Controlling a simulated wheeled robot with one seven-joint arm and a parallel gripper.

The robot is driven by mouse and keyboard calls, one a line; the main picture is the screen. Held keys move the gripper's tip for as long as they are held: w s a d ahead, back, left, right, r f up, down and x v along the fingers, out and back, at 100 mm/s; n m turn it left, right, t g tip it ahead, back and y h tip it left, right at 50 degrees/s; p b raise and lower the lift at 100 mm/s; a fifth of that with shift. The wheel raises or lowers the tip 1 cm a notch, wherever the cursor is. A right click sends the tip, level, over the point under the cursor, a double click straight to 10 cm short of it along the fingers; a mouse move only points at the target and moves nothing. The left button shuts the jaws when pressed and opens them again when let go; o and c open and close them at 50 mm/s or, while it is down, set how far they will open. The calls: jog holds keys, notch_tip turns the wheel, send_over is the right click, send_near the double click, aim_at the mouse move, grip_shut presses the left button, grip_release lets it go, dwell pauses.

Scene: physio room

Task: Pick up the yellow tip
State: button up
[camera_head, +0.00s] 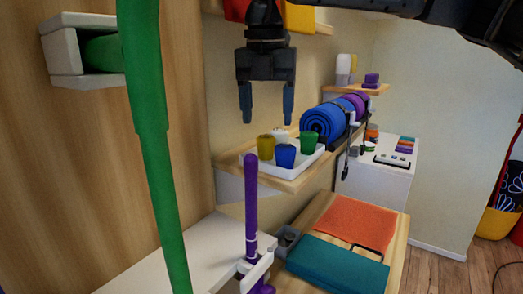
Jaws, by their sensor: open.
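The yellow tip (266,147) is a small cup-like piece at the left of a white tray (299,168) on a wooden wall shelf (229,165). A blue tip (285,156), a green tip (309,142) and a white tip (281,136) stand close beside it in the tray. My gripper (267,113) points down above the tray, open and empty. Its fingertips are apart from the tips; the yellow one lies below them in the picture. The exact height gap is hard to judge.
A green pole (150,130) stands in the left foreground. A purple stick (251,210) rises in front of the shelf. Rolled mats, the front one blue (320,123), sit right of the tray. Orange (352,218) and teal (337,264) folded cloths lie on a wooden surface below.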

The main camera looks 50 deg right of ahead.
aim_at(266, 136)
jog(key=f, duration=0.5)
jog(key=shift+w+b, duration=0.2)
jog(key=shift+b, duration=0.2)
jog(key=shift+c, duration=0.3)
jog(key=c, duration=1.1)
